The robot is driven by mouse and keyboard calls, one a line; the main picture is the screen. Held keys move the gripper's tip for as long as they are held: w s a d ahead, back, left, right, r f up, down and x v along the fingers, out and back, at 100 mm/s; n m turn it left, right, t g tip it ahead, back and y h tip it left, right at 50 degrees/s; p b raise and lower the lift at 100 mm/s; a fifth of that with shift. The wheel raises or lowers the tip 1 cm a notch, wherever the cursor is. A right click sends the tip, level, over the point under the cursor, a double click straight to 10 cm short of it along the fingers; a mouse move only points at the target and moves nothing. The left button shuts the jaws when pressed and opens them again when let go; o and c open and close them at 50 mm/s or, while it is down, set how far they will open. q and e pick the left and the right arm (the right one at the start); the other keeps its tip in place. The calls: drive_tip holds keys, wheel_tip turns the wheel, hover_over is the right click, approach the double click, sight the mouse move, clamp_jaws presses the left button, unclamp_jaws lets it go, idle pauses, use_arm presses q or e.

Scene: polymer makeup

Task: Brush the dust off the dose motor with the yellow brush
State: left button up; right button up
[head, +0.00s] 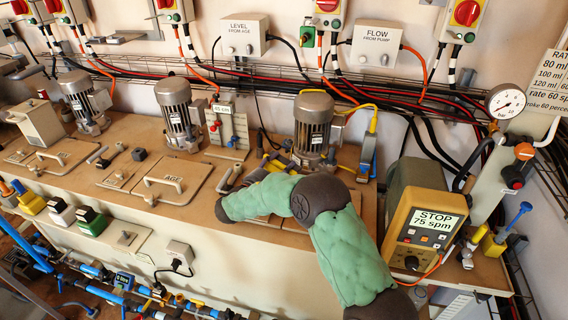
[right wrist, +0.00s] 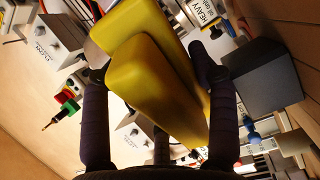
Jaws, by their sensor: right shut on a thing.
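Three grey finned motors stand along the bench in the head view; the right one (head: 313,122) is closest to my right gripper. I cannot read which is labelled the dose motor, and no dust can be made out. My right gripper (head: 273,160) is low, just left of that motor's base, partly hidden behind my green forearm. In the right wrist view its dark fingers are shut on a yellow block-like body, the yellow brush (right wrist: 150,85). The bristles are not visible. A bit of yellow also shows at the gripper in the head view. My left gripper is out of view.
A yellow-fronted pump unit (head: 425,225) reading STOP 75 spm stands right of my arm. The middle motor (head: 178,112) and left motor (head: 82,100) stand farther left. A lid with a handle (head: 165,185) lies left of my arm. Cables run along the wall behind.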

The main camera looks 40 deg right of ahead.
drive_tip(key=shift+a, duration=0.1)
idle(0.4)
drive_tip(key=shift+n, duration=0.7)
drive_tip(key=a+r+p, duration=0.2)
drive_tip(key=s+a+r+p, duration=0.1)
drive_tip(key=a+r+p, duration=0.1)
drive_tip(key=shift+r+p, duration=0.25)
drive_tip(key=shift+p, duration=0.1)
drive_tip(key=shift+r+p+x, duration=0.2)
drive_tip(key=shift+p+x, duration=0.6)
drive_tip(key=shift+x, duration=0.8)
